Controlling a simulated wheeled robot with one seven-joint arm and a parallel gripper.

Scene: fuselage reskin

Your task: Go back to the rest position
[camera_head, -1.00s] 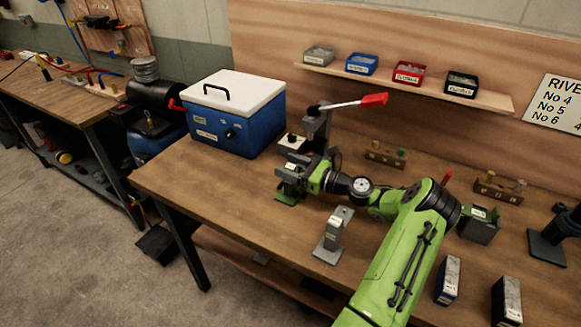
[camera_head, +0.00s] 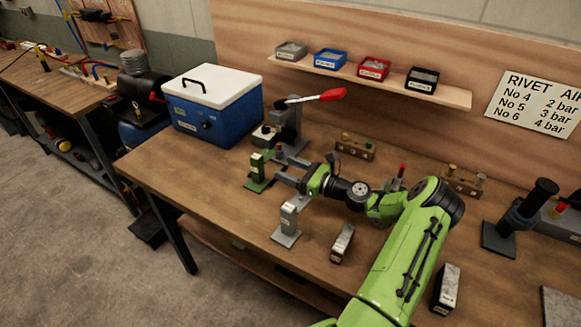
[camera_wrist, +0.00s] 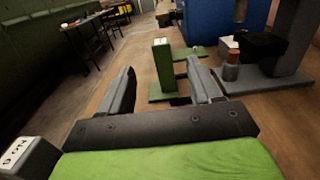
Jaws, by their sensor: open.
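My gripper (camera_head: 289,180) is open and empty above the workbench, at the end of my green arm. In the wrist view its two dark fingers (camera_wrist: 160,92) are spread apart. Beyond them stands a small green stand (camera_wrist: 163,68), which the head view shows just left of the fingertips (camera_head: 258,170). The green stand is upright on the bench, and I see a gap between it and the fingers. A grey stand (camera_head: 289,220) stands in front of my gripper, with a label on it; part of a labelled grey block shows at the wrist view's lower left (camera_wrist: 22,158).
A lever press (camera_head: 289,125) with a red handle stands behind my gripper, near a blue cooler box (camera_head: 213,112). Small blocks (camera_head: 342,243) lie on the bench (camera_head: 190,190) in front. A shelf (camera_head: 440,93) holds several bins. The bench's front left is clear.

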